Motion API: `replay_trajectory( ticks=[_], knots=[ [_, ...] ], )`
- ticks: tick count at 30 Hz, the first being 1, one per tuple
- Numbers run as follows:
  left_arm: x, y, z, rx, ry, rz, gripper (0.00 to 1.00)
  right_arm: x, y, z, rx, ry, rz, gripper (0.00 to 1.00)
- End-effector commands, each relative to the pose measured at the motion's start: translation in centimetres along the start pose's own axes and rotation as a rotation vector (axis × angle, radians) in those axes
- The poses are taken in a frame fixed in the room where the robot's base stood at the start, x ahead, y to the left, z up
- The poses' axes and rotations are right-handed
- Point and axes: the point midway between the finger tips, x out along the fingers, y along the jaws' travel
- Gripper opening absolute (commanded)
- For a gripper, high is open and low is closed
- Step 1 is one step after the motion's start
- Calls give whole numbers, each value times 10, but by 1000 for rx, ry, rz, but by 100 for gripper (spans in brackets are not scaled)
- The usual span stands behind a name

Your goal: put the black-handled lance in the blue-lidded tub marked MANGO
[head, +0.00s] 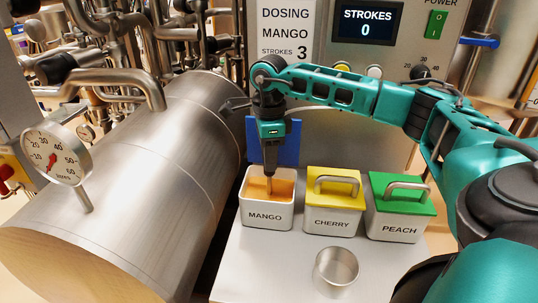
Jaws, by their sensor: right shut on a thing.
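The tub marked MANGO (266,217) is a white box, open at the top, with orange contents showing inside. Its blue lid (291,145) stands upright behind the tub. My right gripper (270,165) is directly above the tub, pointing down, and is shut on the lance (269,186). The lance is roughly upright, and its lower end is inside the tub's opening, at the orange contents. The black handle blends with the dark gripper fingers, and the tip's depth is hard to tell. My left gripper is not in view.
The yellow-lidded CHERRY tub (332,222) and green-lidded PEACH tub (395,228) stand closed to the right. An empty-looking steel cup (336,270) is in front. A large steel cylinder (150,180) with a gauge (57,153) fills the left. The panel display (367,22) reads STROKES 0.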

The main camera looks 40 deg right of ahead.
Motion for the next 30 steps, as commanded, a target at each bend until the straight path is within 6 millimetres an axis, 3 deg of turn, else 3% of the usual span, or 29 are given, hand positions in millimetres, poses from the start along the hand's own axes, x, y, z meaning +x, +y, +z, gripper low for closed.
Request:
replay_trajectory(
  ticks=[8, 9, 16, 26, 30],
  knots=[
    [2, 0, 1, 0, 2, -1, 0, 2, 0, 1, 0, -2, -2, 0],
    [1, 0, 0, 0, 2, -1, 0, 2, 0, 0, 0, -1, -1, 31],
    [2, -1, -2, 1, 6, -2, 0, 2, 0, 0, -1, -1, 0, 53],
    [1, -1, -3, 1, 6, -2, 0, -4, 0, 1, -1, -2, -2, 54],
    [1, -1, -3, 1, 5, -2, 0, -24, -1, 1, -1, -5, -4, 54]
  ],
)
